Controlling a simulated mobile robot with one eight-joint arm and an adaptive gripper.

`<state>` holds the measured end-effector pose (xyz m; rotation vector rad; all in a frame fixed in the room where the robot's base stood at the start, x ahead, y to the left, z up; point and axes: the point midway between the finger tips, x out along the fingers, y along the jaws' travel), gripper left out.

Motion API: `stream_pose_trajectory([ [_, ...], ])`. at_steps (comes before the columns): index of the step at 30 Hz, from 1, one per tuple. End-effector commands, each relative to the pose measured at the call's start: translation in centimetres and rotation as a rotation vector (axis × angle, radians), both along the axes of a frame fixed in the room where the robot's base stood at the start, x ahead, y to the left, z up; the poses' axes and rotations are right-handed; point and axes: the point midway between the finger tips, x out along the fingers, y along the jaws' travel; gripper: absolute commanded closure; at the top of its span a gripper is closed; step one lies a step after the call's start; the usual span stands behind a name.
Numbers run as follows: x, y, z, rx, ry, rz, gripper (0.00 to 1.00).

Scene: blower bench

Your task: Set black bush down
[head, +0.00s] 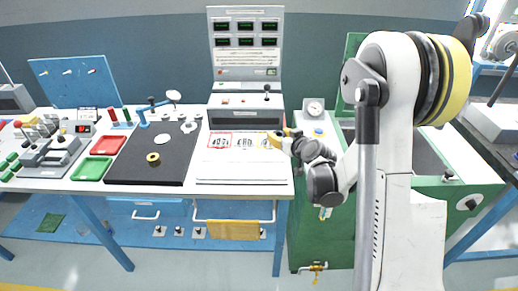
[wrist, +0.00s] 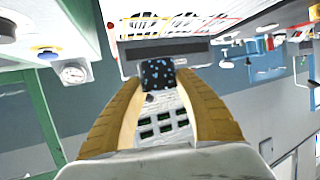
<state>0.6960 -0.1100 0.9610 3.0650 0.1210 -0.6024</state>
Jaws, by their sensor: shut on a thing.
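My gripper (wrist: 158,80) is shut on a black bush (wrist: 158,73) with pale blue speckles, held between the tips of its two tan fingers. In the head view my gripper (head: 279,137) is at the right end of the white panel (head: 245,168) with outlined, marked fields, close to the yellow-outlined field (head: 266,143). The bush is too small and too covered to make out there.
Left of the panel is a black mat (head: 140,172) with a brass ring (head: 153,157) on it. Red (head: 108,145) and green (head: 91,167) trays lie further left. A control console (head: 246,105) stands behind the panel. A gauge (head: 314,108) stands on the green cabinet at right.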

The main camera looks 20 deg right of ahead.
Motion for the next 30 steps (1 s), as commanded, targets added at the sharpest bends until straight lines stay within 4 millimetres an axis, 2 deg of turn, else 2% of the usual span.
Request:
stream_pose_trajectory([
  [1,1.2,1.0,-1.3,-0.001,0.0,0.006,1.0],
  [6,4.6,3.4,-3.8,-0.001,0.0,0.004,1.0],
  [12,6.9,4.9,-5.3,0.001,0.0,0.001,1.0],
  [17,7.3,5.2,-6.1,0.0,0.0,0.0,1.0],
  [24,7.2,5.1,-9.5,0.001,0.0,0.0,1.0],
  [30,7.2,5.1,-9.3,0.001,0.0,0.0,1.0],
])
